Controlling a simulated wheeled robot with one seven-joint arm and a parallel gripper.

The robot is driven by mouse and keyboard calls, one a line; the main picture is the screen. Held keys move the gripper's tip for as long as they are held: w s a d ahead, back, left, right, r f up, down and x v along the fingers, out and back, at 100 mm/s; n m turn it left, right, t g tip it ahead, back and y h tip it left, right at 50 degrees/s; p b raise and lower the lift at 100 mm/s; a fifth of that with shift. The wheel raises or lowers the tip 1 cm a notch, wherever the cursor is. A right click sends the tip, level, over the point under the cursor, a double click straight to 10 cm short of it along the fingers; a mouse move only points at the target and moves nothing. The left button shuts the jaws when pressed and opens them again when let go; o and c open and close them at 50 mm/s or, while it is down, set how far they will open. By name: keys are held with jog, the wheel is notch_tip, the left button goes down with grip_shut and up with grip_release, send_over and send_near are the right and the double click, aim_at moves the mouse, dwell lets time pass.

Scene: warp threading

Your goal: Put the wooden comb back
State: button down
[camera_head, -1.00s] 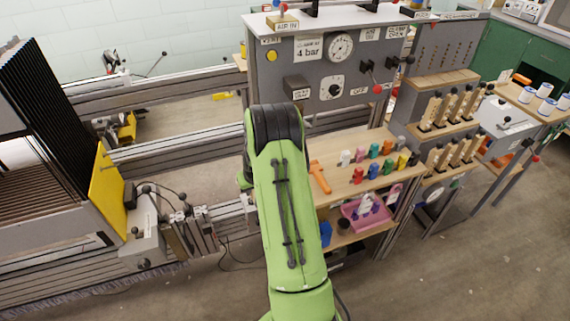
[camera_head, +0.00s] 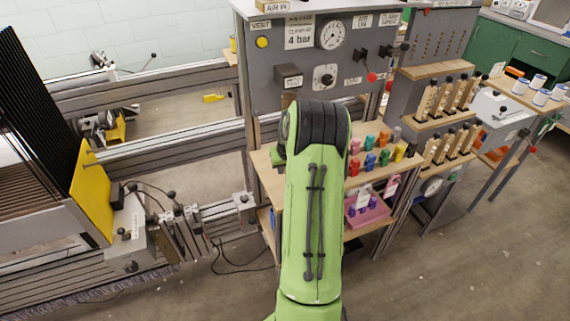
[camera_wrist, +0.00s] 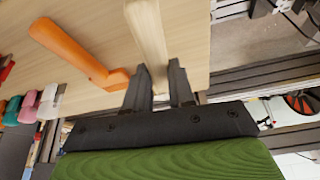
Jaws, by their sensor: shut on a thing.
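The wooden comb (camera_wrist: 148,33) shows in the wrist view as a pale wooden bar running up from between the jaws, over a light wooden shelf top (camera_wrist: 200,25). My gripper (camera_wrist: 158,76) is shut on its near end. Teeth cannot be made out, and I cannot tell whether the bar touches the wood below. An orange tool (camera_wrist: 75,50) lies left of the bar, apart from it. In the head view, my green arm hides the gripper and the comb.
Several coloured pieces (camera_head: 370,160) stand on the shelf right of my arm, with a pink tray (camera_head: 368,212) below. Racks of wooden-handled tools (camera_head: 440,98) stand farther right. A grey gauge panel (camera_head: 275,75) rises behind. The loom frame and yellow plate (camera_head: 92,190) are at left.

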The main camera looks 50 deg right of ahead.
jog(key=shift+f+b, duration=0.8)
jog(key=shift+f, duration=0.65)
jog(key=shift+f+b, duration=0.3)
jog(key=shift+f, duration=0.1)
jog(key=shift+c, duration=2.4)
grip_release()
jog(key=shift+r, duration=0.1)
jog(key=shift+d+p+v, duration=0.15)
jog(key=shift+p+v, duration=1.2)
jog(key=shift+v, duration=1)
jog(key=shift+d+p+v, duration=0.2)
jog(key=shift+p+v, duration=1.15)
jog(key=shift+v, duration=1.05)
jog(key=shift+w, duration=0.15)
